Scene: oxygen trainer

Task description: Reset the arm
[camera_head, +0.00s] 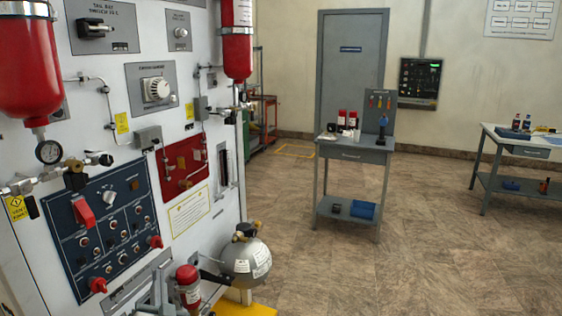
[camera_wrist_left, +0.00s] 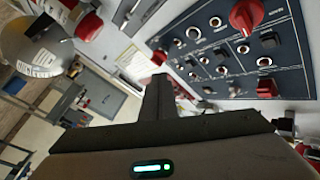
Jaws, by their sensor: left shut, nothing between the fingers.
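My left gripper (camera_head: 158,287) is low in the head view, in front of the lower part of the white trainer panel (camera_head: 200,120). In the left wrist view its fingers (camera_wrist_left: 159,84) are together with nothing between them. They point toward the blue switch panel (camera_wrist_left: 225,55), apart from it as far as I can tell. The blue switch panel (camera_head: 112,228) carries red knobs, a red switch and several round buttons. My right gripper is in neither view.
A silver sphere tank (camera_head: 246,262) and a small red cylinder (camera_head: 188,285) stand close right of my left gripper. Red bottles (camera_head: 238,50) hang on the panel. A grey workbench (camera_head: 352,155) and another table (camera_head: 525,150) stand farther back. The tiled floor between is clear.

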